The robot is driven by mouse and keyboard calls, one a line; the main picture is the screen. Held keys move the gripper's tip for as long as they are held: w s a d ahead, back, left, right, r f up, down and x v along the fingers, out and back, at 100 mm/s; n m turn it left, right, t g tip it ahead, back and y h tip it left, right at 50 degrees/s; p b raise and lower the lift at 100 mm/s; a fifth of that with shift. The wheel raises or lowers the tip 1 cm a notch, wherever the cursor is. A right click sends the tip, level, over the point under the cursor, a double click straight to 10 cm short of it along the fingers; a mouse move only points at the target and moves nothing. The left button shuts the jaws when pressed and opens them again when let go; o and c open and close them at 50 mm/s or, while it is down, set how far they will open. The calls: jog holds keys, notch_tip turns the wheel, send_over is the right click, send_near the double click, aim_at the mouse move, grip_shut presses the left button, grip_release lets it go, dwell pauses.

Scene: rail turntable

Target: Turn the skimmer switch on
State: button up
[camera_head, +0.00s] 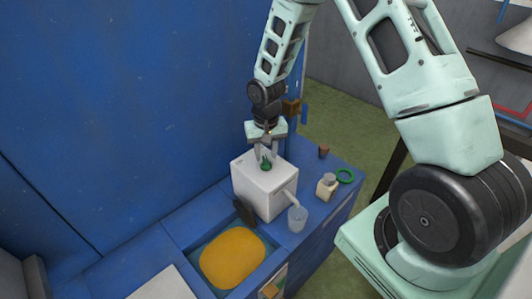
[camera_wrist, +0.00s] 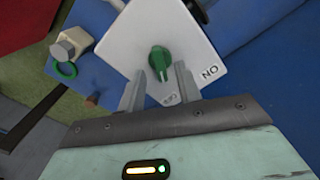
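The skimmer switch is a green knob (camera_head: 266,163) on top of a white box (camera_head: 250,187); it also shows in the wrist view (camera_wrist: 159,60). In the wrist view, "ON" is printed on the box to the right of the knob. A second, fainter label lies below the knob, partly between my fingers. The knob's narrow end seems to point down toward that fainter label. My gripper (camera_head: 266,150) is directly over the box, pointing down. In the wrist view, its two fingers (camera_wrist: 160,72) are apart, one on each side of the knob's lower end. I cannot tell whether they touch it.
A spout on the box's right side hangs over a clear cup (camera_head: 297,218). A cream bottle (camera_head: 327,186), a green ring (camera_head: 345,175) and a small brown cup (camera_head: 323,151) stand to the right. A basin with orange contents (camera_head: 232,257) lies in front. A blue wall rises behind.

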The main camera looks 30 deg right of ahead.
jog(key=shift+f, duration=1.05)
grip_shut()
jog(key=shift+n, duration=0.4)
jog(key=n+b, duration=0.1)
jog(key=n, duration=0.3)
jog(key=shift+n, duration=0.4)
jog(key=n, duration=0.6)
jog(key=shift+w, duration=0.1)
jog(key=shift+n, duration=0.3)
